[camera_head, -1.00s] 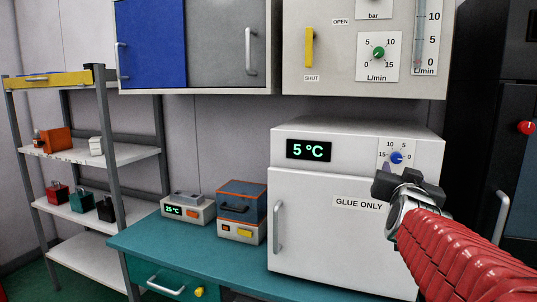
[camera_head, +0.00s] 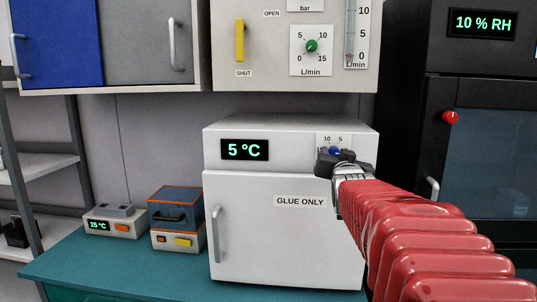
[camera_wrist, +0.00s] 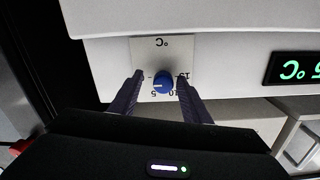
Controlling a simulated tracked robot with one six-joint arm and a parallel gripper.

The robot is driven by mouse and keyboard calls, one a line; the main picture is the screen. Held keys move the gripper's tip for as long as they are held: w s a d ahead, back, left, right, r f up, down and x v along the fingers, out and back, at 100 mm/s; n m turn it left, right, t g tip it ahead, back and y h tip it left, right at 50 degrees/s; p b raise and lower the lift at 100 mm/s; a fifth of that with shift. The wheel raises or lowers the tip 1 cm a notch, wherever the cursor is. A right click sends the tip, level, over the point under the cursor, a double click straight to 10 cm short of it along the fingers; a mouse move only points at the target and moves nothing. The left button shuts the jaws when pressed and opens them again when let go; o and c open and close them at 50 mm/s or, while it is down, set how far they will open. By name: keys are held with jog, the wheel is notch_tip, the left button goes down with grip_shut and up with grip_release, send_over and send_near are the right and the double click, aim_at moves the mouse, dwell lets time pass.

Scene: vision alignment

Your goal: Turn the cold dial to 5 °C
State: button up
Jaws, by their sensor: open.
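The cold dial is a small blue knob (camera_wrist: 163,82) on a pale scale plate (camera_wrist: 178,47) on the white fridge (camera_head: 290,235) labelled GLUE ONLY. In the wrist view it appears upside down, its pale pointer mark facing left, near the 5 label. The fridge display (camera_head: 244,150) reads 5 °C. My gripper (camera_wrist: 159,75) is open, with one dark finger on each side of the knob. I cannot tell whether either finger touches it. In the head view my gripper (camera_head: 337,162) covers the lower part of the dial (camera_head: 335,150).
A green flow dial (camera_head: 311,46) and a yellow lever (camera_head: 239,40) are on the panel above. A black cabinet (camera_head: 400,130) with a red knob (camera_head: 450,118) stands to the right. Two small devices sit on the teal bench (camera_head: 140,262) to the left.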

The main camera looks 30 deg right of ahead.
jog(key=shift+w+a, duration=0.1)
jog(key=shift+c, duration=0.3)
jog(key=shift+a, duration=0.1)
jog(key=c, duration=1)
jog(key=shift+n, duration=0.4)
jog(key=n, duration=1.1)
